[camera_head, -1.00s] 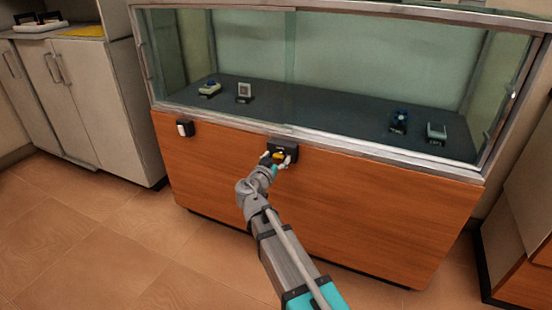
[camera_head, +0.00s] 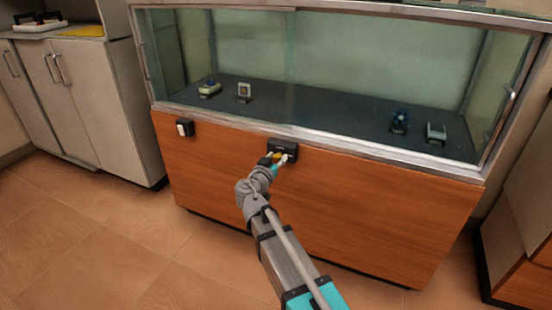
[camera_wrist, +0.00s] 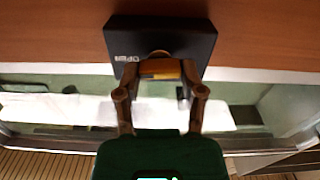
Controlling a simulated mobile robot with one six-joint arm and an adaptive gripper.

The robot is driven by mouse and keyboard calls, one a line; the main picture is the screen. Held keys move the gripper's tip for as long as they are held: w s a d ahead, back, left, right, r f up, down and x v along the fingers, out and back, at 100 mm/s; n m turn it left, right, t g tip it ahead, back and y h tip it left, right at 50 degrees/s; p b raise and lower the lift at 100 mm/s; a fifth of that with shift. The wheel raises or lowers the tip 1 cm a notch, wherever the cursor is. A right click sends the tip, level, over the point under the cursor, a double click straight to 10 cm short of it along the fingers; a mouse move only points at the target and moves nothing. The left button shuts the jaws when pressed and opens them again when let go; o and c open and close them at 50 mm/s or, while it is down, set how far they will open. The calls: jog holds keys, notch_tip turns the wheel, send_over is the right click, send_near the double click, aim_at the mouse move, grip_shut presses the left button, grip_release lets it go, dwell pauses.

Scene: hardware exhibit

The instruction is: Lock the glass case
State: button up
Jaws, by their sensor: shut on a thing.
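The glass case (camera_head: 220,118) has a wooden base and glass panes in a metal frame. A black lock box (camera_head: 283,146) is on the front of the base, just below the glass. In the wrist view the box (camera_wrist: 190,35) carries upside-down white lettering that seems to read OPEN. My gripper (camera_head: 276,158) is at the box's front. In the wrist view my gripper (camera_wrist: 160,72) has its two fingers closed on a yellow-orange knob or key (camera_wrist: 160,67) at the box face. Its far end is partly hidden, so I cannot tell its exact shape.
A small white-and-black device (camera_head: 184,128) is on the base at the left. Several small exhibits stand on the dark shelf (camera_head: 320,112) inside. A pale cabinet (camera_head: 85,100) stands left and another unit (camera_head: 525,230) right. The tiled floor (camera_head: 100,250) in front is clear.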

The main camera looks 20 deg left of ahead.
jog(key=n, duration=0.3)
jog(key=shift+n, duration=0.4)
jog(key=n, duration=0.4)
jog(key=shift+a+f+n, duration=0.1)
jog(key=shift+a+n, duration=0.05)
jog(key=shift+n, duration=0.15)
jog(key=n, duration=0.4)
jog(key=shift+f+n, duration=0.1)
jog(key=shift+n, duration=2.1)
jog(key=o, duration=1.1)
jog(key=shift+o, duration=0.2)
jog(key=shift+s, duration=0.1)
jog(key=s+a, duration=0.1)
jog(key=s, duration=1)
jog(key=shift+s, duration=0.35)
